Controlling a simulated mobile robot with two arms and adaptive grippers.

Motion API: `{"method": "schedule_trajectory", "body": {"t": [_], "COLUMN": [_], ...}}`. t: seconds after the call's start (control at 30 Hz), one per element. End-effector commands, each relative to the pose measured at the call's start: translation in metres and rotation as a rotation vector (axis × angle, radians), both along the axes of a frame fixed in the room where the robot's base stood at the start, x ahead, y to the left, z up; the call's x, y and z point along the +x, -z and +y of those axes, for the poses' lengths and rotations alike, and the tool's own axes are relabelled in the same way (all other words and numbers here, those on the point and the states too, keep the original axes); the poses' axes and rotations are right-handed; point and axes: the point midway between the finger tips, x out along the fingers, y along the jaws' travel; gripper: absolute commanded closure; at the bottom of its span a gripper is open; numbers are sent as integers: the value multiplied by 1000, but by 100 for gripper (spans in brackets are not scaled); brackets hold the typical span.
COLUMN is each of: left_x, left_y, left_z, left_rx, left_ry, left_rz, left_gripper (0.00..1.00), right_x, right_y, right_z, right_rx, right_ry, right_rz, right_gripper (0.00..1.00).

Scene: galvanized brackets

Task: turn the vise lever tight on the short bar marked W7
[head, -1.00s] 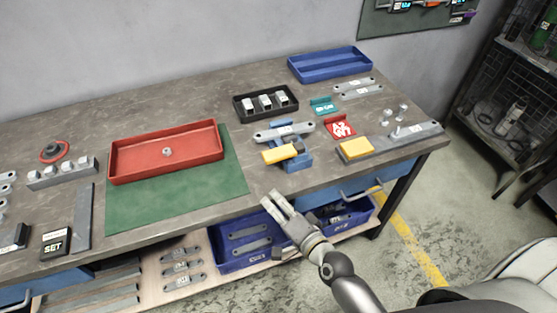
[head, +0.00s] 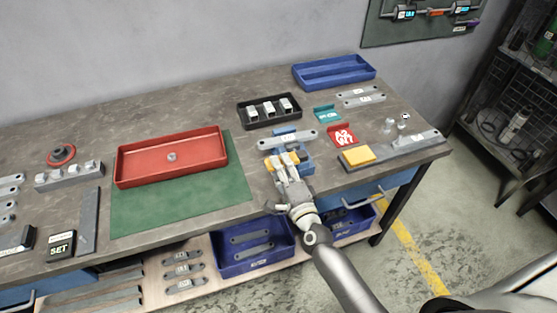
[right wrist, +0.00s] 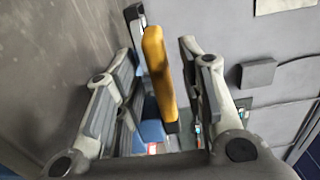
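The blue vise (head: 306,163) stands near the front edge of the bench, with a grey short bar (head: 287,138) lying across it. The mark on the bar is too small to read. My right gripper (head: 284,165) is at the vise's yellow lever (head: 268,161), its fingers partly covering it. In the right wrist view the lever's yellow grip (right wrist: 158,75) stands between the two open fingers (right wrist: 165,85), with a gap visible on each side. My left gripper is not in view.
A red tray (head: 172,157) sits on a green mat (head: 180,207) left of the vise. A black tray with blocks (head: 269,111) stands behind it. A red marked piece (head: 342,136) and a yellow block on a grey plate (head: 357,155) lie to the right.

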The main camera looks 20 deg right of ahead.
Motion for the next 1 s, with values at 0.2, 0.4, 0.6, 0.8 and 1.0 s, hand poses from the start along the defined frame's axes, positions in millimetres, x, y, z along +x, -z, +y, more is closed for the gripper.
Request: {"method": "schedule_trajectory", "body": {"t": [0.2,0.4,0.6,0.8,1.0], "left_x": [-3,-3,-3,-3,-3], "left_y": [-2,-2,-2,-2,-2], "left_z": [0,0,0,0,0], "left_rx": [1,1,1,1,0], "left_ry": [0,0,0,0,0], "left_rz": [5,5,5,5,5], "left_gripper": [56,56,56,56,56], "right_x": [20,24,24,24,24], "right_y": [0,0,0,0,1], "right_z": [1,2,2,2,1], "right_rx": [-1,-1,-1,-1,-1], "right_ry": [-1,-1,-1,-1,-1], "right_rz": [0,1,1,1,1], "right_gripper": [63,63,66,92,100]}}
